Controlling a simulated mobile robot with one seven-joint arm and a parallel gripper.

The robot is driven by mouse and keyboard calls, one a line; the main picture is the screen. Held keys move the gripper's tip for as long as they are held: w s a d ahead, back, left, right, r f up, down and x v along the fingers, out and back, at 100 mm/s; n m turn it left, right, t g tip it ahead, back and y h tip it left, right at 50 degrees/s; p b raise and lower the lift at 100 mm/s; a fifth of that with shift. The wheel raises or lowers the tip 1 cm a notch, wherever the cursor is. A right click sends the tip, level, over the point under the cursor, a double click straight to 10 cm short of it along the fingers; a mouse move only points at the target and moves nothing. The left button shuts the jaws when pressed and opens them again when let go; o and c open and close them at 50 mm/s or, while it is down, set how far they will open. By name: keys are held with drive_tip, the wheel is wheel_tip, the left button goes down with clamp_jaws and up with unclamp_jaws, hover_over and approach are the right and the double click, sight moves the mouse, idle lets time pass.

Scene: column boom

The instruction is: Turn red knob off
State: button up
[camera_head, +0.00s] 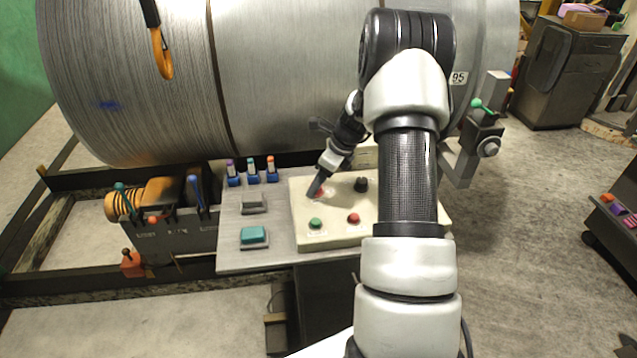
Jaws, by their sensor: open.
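The red knob (322,193) is on the upper left of the cream control box (297,237). It is mostly hidden by my gripper, so its turned position cannot be read. My gripper (316,190) points down at the knob from the upper right. It is open, with its fingertips at or just over the knob; whether they touch it cannot be told.
A black knob (361,184), a green button (316,223) and a red button (353,218) are on the same box. A teal button (254,236) and several small levers (252,170) are to the left. A large metal drum (290,75) stands close behind.

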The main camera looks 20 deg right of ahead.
drive_tip(key=shift+f, duration=0.1)
drive_tip(key=c, duration=1.1)
drive_tip(key=shift+o, duration=0.2)
